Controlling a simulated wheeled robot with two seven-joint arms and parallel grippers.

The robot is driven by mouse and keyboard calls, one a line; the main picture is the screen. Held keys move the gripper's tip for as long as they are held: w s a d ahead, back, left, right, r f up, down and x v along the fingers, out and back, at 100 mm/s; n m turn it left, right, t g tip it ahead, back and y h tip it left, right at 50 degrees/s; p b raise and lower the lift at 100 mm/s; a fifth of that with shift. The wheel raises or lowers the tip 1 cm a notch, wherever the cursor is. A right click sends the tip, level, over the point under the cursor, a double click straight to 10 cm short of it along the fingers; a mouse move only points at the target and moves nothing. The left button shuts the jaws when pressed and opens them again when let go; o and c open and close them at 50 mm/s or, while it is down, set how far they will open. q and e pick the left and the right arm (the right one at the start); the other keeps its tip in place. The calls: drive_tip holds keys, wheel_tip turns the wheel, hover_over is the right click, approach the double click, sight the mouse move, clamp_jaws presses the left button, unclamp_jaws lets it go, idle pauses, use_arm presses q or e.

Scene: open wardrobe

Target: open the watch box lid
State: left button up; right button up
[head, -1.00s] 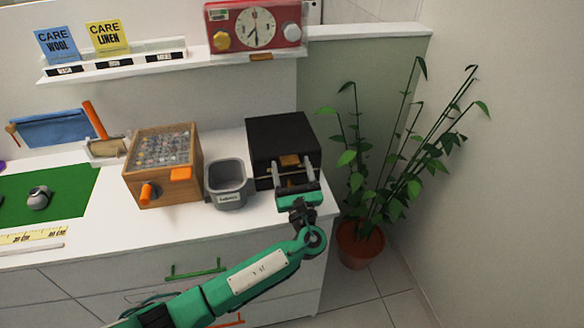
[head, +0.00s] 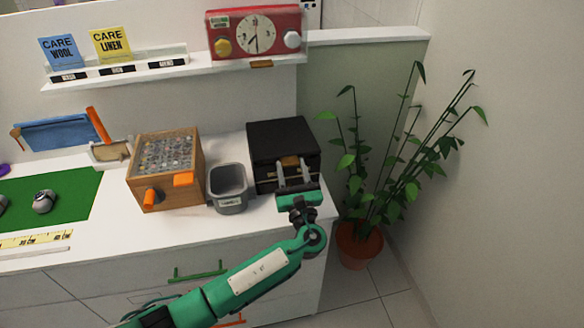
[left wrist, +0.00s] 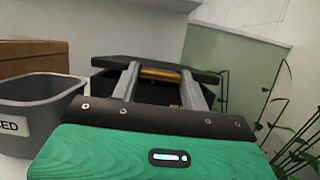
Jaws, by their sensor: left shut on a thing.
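The black watch box (head: 272,140) stands at the right end of the white counter. A brass-coloured tab (head: 290,162) sits at the front edge of its lid and also shows in the left wrist view (left wrist: 160,73). My left gripper (head: 293,168) reaches the box from the front, with its two grey fingers either side of the tab, shut on it. In the left wrist view the dark lid (left wrist: 125,62) overhangs the box body. I cannot tell for sure whether there is a gap under it. The fingers hide part of the box front. My right gripper is not in view.
A grey bin (head: 229,188) stands close left of the box, beside a wooden case (head: 190,195) with a glass top. A potted plant (head: 360,245) stands on the floor to the right. A shelf (head: 200,68) with a red clock (head: 256,32) is behind.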

use_arm(q)
drive_tip(key=r+g+p, duration=0.1)
drive_tip(key=r+p, duration=0.2)
drive_tip(key=p, duration=0.1)
drive_tip(key=w+r+g+p, duration=0.1)
drive_tip(key=r+p, duration=0.2)
drive_tip(key=p, duration=0.2)
drive_tip(key=w+r+g+h+p, duration=0.1)
drive_tip(key=r+p, duration=0.2)
drive_tip(key=p, duration=0.1)
drive_tip(key=shift+w+a+r+p, duration=0.15)
drive_tip(key=shift+a+r+p, duration=0.15)
drive_tip(key=shift+a+r, duration=0.05)
drive_tip(key=shift+w+a+r+p, duration=0.15)
drive_tip(key=shift+w+r+p, duration=0.45)
drive_tip(key=shift+r, duration=0.25)
drive_tip(key=shift+w+a+r+p, duration=0.15)
drive_tip(key=shift+w+r+p, duration=0.4)
drive_tip(key=shift+r, duration=0.25)
drive_tip(key=o, duration=1.4)
drive_tip(key=shift+s, duration=0.15)
drive_tip(key=shift+f, duration=0.1)
